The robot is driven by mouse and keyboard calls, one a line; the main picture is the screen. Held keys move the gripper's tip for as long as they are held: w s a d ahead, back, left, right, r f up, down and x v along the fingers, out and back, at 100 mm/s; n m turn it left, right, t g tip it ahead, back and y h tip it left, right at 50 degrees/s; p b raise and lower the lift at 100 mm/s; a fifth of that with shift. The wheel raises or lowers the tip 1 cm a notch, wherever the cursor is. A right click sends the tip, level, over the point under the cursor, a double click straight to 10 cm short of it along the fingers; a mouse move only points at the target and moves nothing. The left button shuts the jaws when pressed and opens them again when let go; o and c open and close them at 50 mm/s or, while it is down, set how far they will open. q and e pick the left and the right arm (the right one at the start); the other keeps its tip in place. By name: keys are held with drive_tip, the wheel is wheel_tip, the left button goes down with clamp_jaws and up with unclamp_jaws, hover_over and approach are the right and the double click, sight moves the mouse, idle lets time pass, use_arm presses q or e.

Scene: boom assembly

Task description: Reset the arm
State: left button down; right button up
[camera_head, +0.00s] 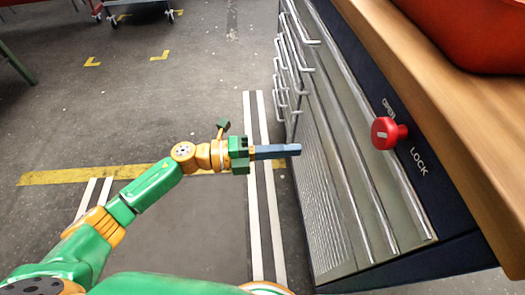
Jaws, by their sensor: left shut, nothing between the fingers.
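My left arm comes in from the lower left, green with orange joints. Its left gripper (279,151) has blue-grey fingers that lie together, shut and empty. The fingertips point right, in front of the drawer fronts of a cabinet (345,180); I cannot tell whether they touch it, but they seem apart. My right gripper does not show.
The cabinet has several bar handles (300,72) and a red knob (388,133) between the words OPEN and LOCK. A wooden top (440,60) carries a red object (470,30). Grey floor (180,90) to the left is clear. Carts stand at the far top.

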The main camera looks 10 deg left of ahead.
use_arm(q)
drive_tip(key=w+a+f+n+t+y, duration=0.35)
drive_tip(key=a+f+n+t, duration=0.2)
drive_tip(key=f+n, duration=0.2)
drive_tip(key=w+a+f+n+t+y, duration=0.3)
drive_tip(key=a+f+n+t+y, duration=0.1)
drive_tip(key=a+f+n, duration=0.35)
drive_tip(key=s+a+f+n+g+y, duration=0.1)
drive_tip(key=s+a+f+n+y, duration=0.25)
drive_tip(key=f, duration=0.35)
drive_tip(key=s+a+f+n+g+y, duration=0.1)
drive_tip(key=s+a+f+n+y, duration=0.15)
drive_tip(key=f+n, duration=0.4)
drive_tip(key=s+f+n+g+y, duration=0.15)
drive_tip(key=s+f+g, duration=0.35)
drive_tip(key=s, duration=0.6)
drive_tip(key=s+f+n+g+y, duration=0.1)
drive_tip(key=s+f+n+g, duration=0.15)
drive_tip(key=s+f, duration=0.6)
drive_tip(key=s+f+n+g+y, duration=0.2)
drive_tip(key=s+f+g, duration=0.1)
drive_tip(key=s, duration=1)
wheel_tip(320, 180, up, 18)
drive_tip(key=a+p, duration=0.1)
drive_tip(key=p, duration=1.6)
drive_tip(key=shift+w+f, duration=0.25)
drive_tip(key=shift+w, duration=0.1)
